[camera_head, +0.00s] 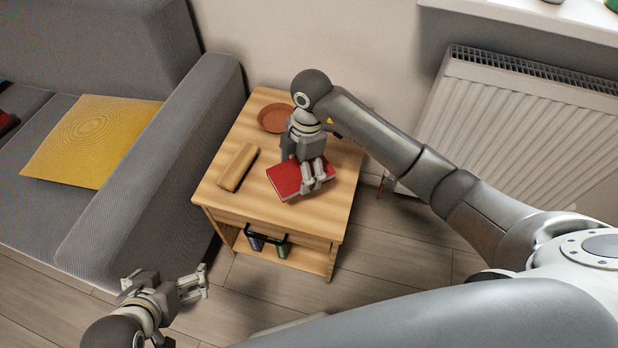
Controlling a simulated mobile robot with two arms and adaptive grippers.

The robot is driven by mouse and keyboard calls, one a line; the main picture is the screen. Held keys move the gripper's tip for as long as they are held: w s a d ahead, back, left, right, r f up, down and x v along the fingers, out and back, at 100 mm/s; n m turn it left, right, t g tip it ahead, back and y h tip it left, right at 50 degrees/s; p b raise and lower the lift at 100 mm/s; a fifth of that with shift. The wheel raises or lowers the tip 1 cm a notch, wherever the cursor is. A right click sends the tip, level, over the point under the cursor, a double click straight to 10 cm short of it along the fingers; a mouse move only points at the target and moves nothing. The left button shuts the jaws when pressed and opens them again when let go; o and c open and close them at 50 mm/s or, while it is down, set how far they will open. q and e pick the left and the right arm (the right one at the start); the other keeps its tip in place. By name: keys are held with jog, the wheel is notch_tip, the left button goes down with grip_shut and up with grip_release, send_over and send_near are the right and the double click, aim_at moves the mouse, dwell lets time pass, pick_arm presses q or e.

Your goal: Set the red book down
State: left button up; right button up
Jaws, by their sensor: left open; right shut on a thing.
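The red book (286,179) is at the front right part of the wooden side table (222,200), lying about flat. My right gripper (313,188) reaches over the table from the right and is shut on the red book, with its fingers at the book's right part. I cannot tell whether the book touches the tabletop or is just above it. My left gripper (204,283) is open and empty, low in front of the table and to its left, over the floor.
Dark and green items stand in the shelf below. A grey sofa (190,130) with a yellow cushion (92,140) is at left, a white radiator (520,125) at right.

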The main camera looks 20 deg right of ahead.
aim_at(310, 163)
jog(key=d+f, duration=0.1)
jog(key=w+f, duration=0.1)
jog(key=shift+d+f+b, duration=0.3)
jog(key=shift+d+b, duration=0.1)
jog(key=shift+w+d+f, duration=0.15)
jog(key=shift+d+f, duration=0.15)
jog(key=shift+f, duration=0.1)
pick_arm(q)
jog(key=w+d+r+t+h+b, duration=0.1)
jog(key=w+d+r+t+h, duration=0.1)
jog(key=w+r+t, duration=0.5)
notch_tip(310, 163, up, 2)
jog(key=shift+w+d+r+b, duration=0.25)
jog(key=shift+w+d+b, duration=0.1)
jog(key=shift+w+d, duration=0.65)
pick_arm(e)
notch_tip(310, 163, down, 3)
jog(key=shift+f, duration=0.1)
pick_arm(q)
jog(key=shift+a, duration=0.1)
pick_arm(e)
jog(key=o, duration=1.2)
jog(key=shift+d+f, duration=0.1)
